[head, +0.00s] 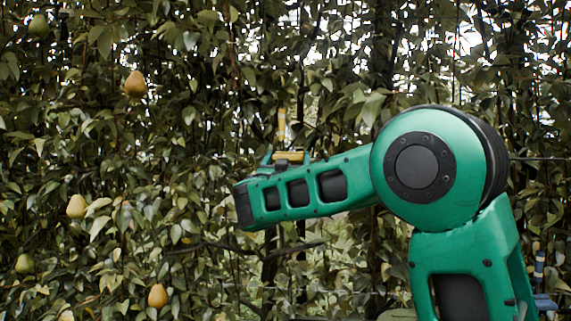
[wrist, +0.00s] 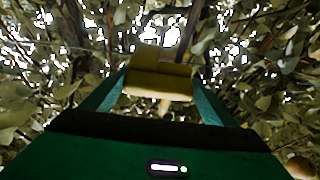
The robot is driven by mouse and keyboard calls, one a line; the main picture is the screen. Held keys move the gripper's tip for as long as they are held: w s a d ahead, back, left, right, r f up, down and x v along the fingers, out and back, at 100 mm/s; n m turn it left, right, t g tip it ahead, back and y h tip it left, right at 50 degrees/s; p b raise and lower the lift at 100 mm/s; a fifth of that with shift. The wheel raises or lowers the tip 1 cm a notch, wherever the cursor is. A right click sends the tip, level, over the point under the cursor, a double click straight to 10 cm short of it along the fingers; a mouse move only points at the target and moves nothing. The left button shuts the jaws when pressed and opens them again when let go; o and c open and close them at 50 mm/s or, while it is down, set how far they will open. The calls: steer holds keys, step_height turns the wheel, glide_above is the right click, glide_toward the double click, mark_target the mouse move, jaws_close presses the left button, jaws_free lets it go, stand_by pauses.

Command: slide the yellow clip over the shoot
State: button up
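My gripper (head: 287,158) points up at the end of the green arm in the head view. The yellow clip (head: 289,155) sits between its two teal fingers. In the wrist view the yellow clip (wrist: 160,74) spans the gap between the fingertips (wrist: 160,84), and both fingers touch its sides. A thin upright yellow piece (head: 281,123) shows just above the clip in the head view; I cannot tell if it is part of the shoot. In the wrist view a brownish stem (wrist: 191,36) rises behind the clip. I cannot tell whether it is the shoot or whether the clip touches it.
Dense leaves and thin branches surround the gripper. Pears hang at the left in the head view, among them an upper yellow one (head: 135,84), a middle one (head: 76,206) and a lower one (head: 158,296). A bare branch (head: 290,249) crosses below the arm.

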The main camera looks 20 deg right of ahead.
steer(key=shift+o, duration=1.4)
steer(key=shift+a, duration=0.35)
steer(key=shift+d, duration=0.15)
steer(key=v, duration=1)
steer(key=shift+s+f, duration=0.25)
